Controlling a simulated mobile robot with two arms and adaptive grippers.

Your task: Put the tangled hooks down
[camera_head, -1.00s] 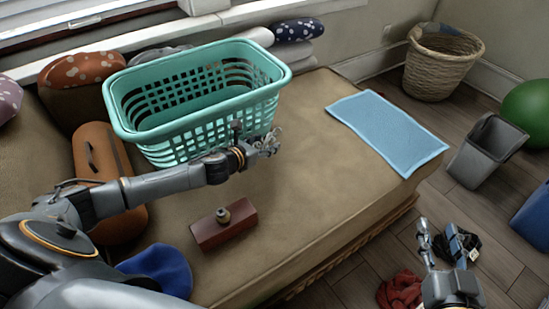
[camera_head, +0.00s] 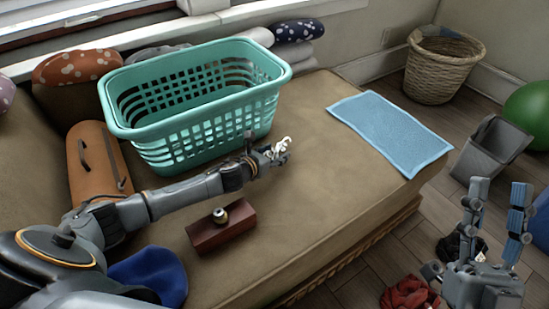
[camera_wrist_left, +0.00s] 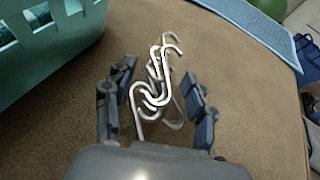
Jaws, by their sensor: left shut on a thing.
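The tangled hooks (camera_head: 281,148) are a small cluster of white metal S-shapes. They show larger in the left wrist view (camera_wrist_left: 158,85), linked together between the fingers. My left gripper (camera_head: 272,155) is shut on them and holds them over the brown cushioned bench (camera_head: 310,190), just right of the teal basket. I cannot tell whether the hooks touch the cushion. In the left wrist view the two fingers (camera_wrist_left: 155,100) stand either side of the hooks. My right gripper (camera_head: 497,205) is open and empty at the lower right, over the floor.
The teal basket (camera_head: 200,145) stands behind my left gripper. A brown block with a knob (camera_head: 221,230) lies in front of it. A blue mat (camera_head: 390,130) lies at the bench's right end. Bare cushion lies between mat and block. A grey bin (camera_head: 490,150) stands on the floor.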

